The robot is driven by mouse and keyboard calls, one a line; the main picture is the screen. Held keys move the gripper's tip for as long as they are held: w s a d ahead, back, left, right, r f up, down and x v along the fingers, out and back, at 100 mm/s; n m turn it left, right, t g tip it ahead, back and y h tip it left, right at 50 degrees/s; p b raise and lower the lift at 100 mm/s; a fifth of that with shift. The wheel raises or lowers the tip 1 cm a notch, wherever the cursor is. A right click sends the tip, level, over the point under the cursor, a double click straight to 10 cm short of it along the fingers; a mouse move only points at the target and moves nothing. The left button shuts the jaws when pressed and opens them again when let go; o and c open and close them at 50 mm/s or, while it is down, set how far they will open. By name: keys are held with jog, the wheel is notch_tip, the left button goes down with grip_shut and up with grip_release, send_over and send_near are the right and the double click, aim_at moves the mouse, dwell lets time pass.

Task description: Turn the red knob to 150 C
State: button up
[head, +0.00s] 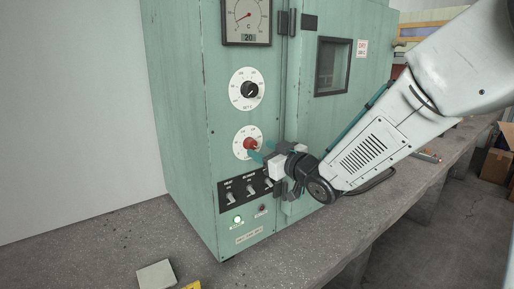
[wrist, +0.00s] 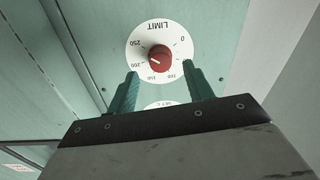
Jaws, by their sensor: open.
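The red knob (head: 250,143) sits on a white round dial on the green oven's front, below a black knob (head: 249,90) on a similar dial. In the wrist view the red knob (wrist: 159,57) is on an upside-down dial marked LIMIT (wrist: 152,32), numbered from 0 to 250. A pale mark on the knob points roughly towards 200. My gripper (head: 258,152) is open just in front of the dial. In the wrist view my gripper's two teal fingers (wrist: 160,72) stand apart, left and right of the knob, with nothing between them. I cannot tell whether either finger touches it.
A thermometer gauge (head: 247,17) with a readout of 20 is above the dials. A switch panel (head: 245,190) and a lit green lamp (head: 238,219) are below the gripper. The oven door's window (head: 332,66) is to the right. A grey block (head: 156,273) lies on the bench.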

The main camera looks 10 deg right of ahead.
aim_at(253, 146)
jog(key=shift+x, duration=1.75)
jog(key=shift+c, duration=0.2)
jog(key=c, duration=0.9)
